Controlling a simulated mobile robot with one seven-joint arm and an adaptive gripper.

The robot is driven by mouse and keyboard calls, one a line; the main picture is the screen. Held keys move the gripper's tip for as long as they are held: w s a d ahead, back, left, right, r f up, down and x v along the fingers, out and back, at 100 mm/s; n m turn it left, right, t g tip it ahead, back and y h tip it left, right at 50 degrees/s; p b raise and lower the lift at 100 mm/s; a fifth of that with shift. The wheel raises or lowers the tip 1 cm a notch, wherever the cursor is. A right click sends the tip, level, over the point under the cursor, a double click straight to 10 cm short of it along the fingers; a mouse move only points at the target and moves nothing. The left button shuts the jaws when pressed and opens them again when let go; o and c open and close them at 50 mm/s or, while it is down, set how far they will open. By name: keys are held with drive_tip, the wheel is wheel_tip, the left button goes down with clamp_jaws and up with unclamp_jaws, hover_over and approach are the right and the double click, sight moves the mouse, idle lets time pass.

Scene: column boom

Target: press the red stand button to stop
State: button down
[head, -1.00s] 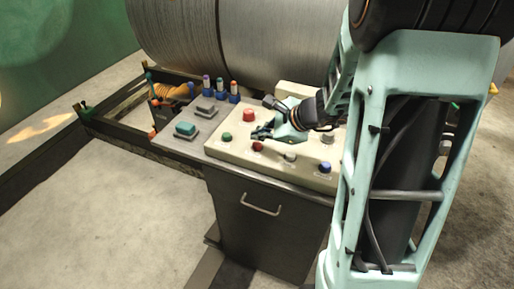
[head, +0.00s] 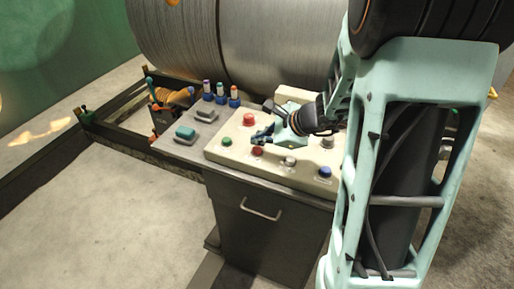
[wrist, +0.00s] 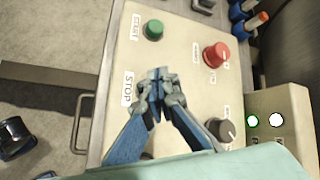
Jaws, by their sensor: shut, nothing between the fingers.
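The small red button (head: 258,151) sits on the front row of the cream control panel (head: 215,150), just in front of my fingertips in the head view. In the wrist view my fingers cover the spot beside the STOP label (wrist: 128,89), so the red button is hidden there. My gripper (head: 262,138) is shut and empty, with its tips close to the button. In the wrist view my gripper (wrist: 157,76) points at the panel beside that label. I cannot tell whether it touches.
A lamp box (wrist: 275,108) stands at the right in the wrist view. A large grey drum (head: 230,45) lies behind.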

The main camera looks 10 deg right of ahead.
sight(258, 149)
drive_tip(key=shift+f, duration=0.15)
drive_tip(key=shift+f+b, duration=0.3)
drive_tip(key=shift+b, duration=0.35)
drive_tip(key=shift+f+b, duration=0.5)
drive_tip(key=shift+b, duration=0.1)
idle(0.7)
idle(0.3)
drive_tip(key=shift+r+p, duration=0.7)
drive_tip(key=shift+r, duration=0.25)
wheel_tip(258, 149, up, 5)
drive_tip(key=p, duration=0.4)
idle(0.5)
